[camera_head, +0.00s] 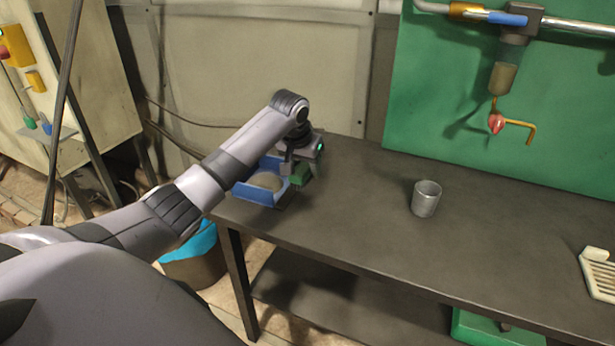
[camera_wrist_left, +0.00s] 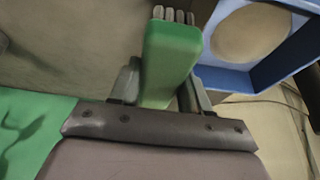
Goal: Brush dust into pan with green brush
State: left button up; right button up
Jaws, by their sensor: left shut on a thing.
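My left gripper (camera_head: 300,172) is at the left end of the dark table. It is shut on the green brush (camera_wrist_left: 172,55), whose green body fills the space between the fingers (camera_wrist_left: 160,88) in the left wrist view. Pale bristles show at the brush's far end. The blue pan (camera_head: 262,190) lies at the table's left edge, just left of the brush. A round tan pile of dust (camera_head: 267,181) sits in the pan; it also shows in the left wrist view (camera_wrist_left: 252,32). The brush appears beside the pan's wall; I cannot tell if they touch. My right gripper is not in view.
A metal cup (camera_head: 425,198) stands mid-table. A cream slotted rack (camera_head: 600,272) is at the right edge. A bin with a blue liner (camera_head: 192,255) stands below the table's left end. A dispenser (camera_head: 507,70) hangs on the green panel behind.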

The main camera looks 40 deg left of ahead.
pick_arm(q)
jog(key=shift+r, duration=1.7)
